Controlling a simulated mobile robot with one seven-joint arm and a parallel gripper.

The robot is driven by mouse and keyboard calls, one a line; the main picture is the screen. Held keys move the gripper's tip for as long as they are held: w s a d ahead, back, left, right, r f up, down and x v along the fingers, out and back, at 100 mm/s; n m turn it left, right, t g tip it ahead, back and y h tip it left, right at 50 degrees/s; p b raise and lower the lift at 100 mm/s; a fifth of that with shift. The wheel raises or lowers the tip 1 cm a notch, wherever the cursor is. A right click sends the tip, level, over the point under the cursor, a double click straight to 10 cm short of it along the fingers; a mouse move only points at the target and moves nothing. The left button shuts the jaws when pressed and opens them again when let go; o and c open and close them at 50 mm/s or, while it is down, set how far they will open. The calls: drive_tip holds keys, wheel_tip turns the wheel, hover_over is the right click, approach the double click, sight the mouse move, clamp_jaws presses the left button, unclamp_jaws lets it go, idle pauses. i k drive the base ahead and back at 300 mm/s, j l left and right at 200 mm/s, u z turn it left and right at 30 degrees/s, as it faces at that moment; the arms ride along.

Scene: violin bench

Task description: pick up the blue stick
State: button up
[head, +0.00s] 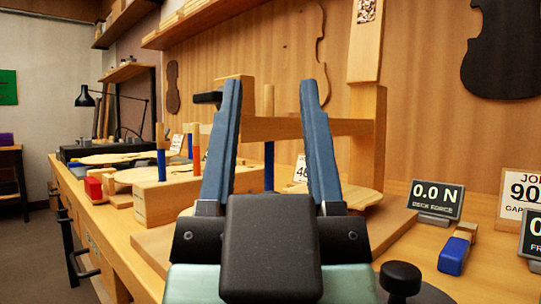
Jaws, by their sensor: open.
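My gripper (270,92) is open, its two blue-grey fingers spread and pointing forward, with nothing held between them. Several upright sticks have pale wooden tops and blue lower parts. One blue stick (269,165) shows between my fingers, farther off; a horizontal wooden beam crosses in front of or behind its middle, I cannot tell which. Another blue stick (161,164) stands at a wooden block, left of my gripper. A third blue stick (190,146) shows behind, near a red stick (196,148). Which one the task names is not clear.
A wooden block (153,204) stands left of my gripper. A wooden frame with a tall post (368,140) rises on the right. A blue-ended block (454,254) and a "0.0 N" display (435,200) are at right. A red block (93,188) and violin plates lie left.

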sight(160, 127)
drive_tip(key=j+z, duration=0.1)
drive_tip(key=j, duration=0.3)
drive_tip(key=k+j+z, duration=0.15)
drive_tip(key=j, duration=0.2)
drive_tip(key=j+z, duration=0.1)
drive_tip(key=j, duration=0.3)
drive_tip(key=k+j+z, duration=0.15)
drive_tip(key=j, duration=0.2)
